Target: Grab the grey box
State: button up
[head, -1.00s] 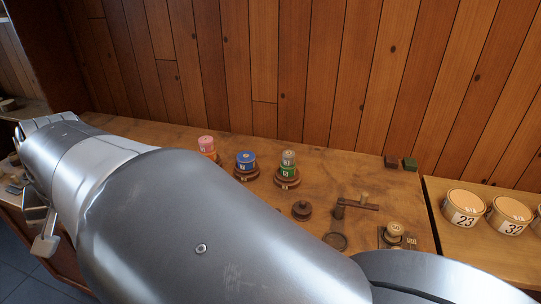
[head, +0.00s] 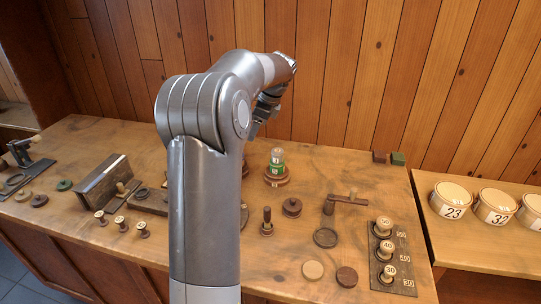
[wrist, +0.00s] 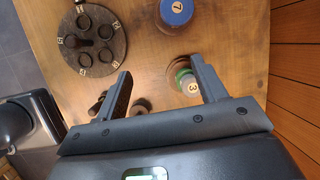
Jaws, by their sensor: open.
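I cannot make out a plainly grey box. The nearest match is a dark grey-brown, slanted box-like piece (head: 103,186) on the left part of the bench in the head view; I cannot tell whether it is the one. My gripper (wrist: 160,67) is open and empty in the wrist view, its two fingers apart above the bench. In the head view my gripper (head: 266,108) is raised near the back wall, partly hidden by my arm, well to the right of that piece.
A green spool stack (head: 277,168) stands below my gripper; a blue spool marked 7 (wrist: 176,11) is near it. A round numbered plate (wrist: 92,40) lies left of the fingers. Small dark red (head: 379,157) and green (head: 398,158) blocks sit at the back. Numbered tins (head: 451,199) stand right.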

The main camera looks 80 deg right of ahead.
aim_at(279, 151)
jog(key=s+d+f+m, duration=0.4)
jog(key=s+d, duration=0.1)
jog(key=s, duration=0.4)
jog(key=x, duration=1)
jog(key=shift+s+a, duration=0.1)
jog(key=shift+s, duration=0.1)
jog(key=c, duration=1.1)
